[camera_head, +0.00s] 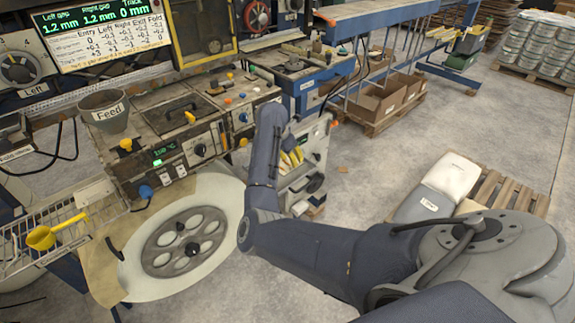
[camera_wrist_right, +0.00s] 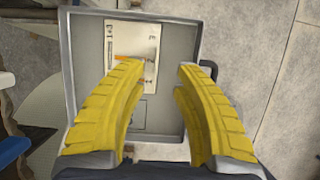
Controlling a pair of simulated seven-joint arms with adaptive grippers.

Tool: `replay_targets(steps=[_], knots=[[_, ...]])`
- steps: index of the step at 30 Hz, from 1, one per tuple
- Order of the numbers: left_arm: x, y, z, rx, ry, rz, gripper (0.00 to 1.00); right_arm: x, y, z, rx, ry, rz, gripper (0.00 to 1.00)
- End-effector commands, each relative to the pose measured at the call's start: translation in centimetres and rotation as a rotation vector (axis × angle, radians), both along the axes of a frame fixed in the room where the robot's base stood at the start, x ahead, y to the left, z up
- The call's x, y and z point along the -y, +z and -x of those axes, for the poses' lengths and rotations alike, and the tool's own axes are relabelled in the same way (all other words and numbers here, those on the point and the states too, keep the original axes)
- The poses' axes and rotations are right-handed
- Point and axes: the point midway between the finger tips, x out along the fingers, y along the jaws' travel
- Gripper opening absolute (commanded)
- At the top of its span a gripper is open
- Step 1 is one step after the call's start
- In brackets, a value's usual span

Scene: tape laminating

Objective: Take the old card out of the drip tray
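The drip tray (camera_wrist_right: 178,35) is a shallow grey tray with a raised dark rim, seen from above in the right wrist view. A pale card (camera_wrist_right: 145,52) printed with numbers and an orange mark lies in it, towards the upper left. My right gripper (camera_wrist_right: 162,68) is open, with its two curved yellow fingers over the tray; the left finger overlaps and hides part of the card. Nothing shows between the fingertips. In the head view my right gripper (camera_head: 291,158) reaches down at the small cabinet beside the machine, and the card cannot be made out.
The machine's control panel (camera_head: 165,120) and a large pale reel (camera_head: 185,250) stand to the left of my right arm. Cardboard boxes (camera_head: 380,100) and a pallet (camera_head: 510,190) stand on the floor beyond.

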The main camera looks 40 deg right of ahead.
Motion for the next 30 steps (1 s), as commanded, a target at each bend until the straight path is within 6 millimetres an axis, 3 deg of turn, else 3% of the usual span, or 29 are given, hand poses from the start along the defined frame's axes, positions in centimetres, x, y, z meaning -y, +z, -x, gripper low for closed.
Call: replay_targets(steps=[5,18,29,30], knots=[[0.0,0.0,0.0,0.000,0.000,0.000,0.44,0.2,-0.6,-0.1,0.000,0.000,0.001,0.29],[0.0,0.0,0.0,0.000,0.000,0.000,0.44,1.8,-4.8,-0.6,0.000,0.001,0.000,0.29],[0.0,0.0,0.0,0.000,0.000,0.000,0.44,1.9,-5.2,-0.7,0.000,0.000,0.000,0.30],[0.0,0.0,0.0,0.000,0.000,0.000,0.44,1.9,-5.2,-0.7,0.000,0.000,0.000,0.26]])
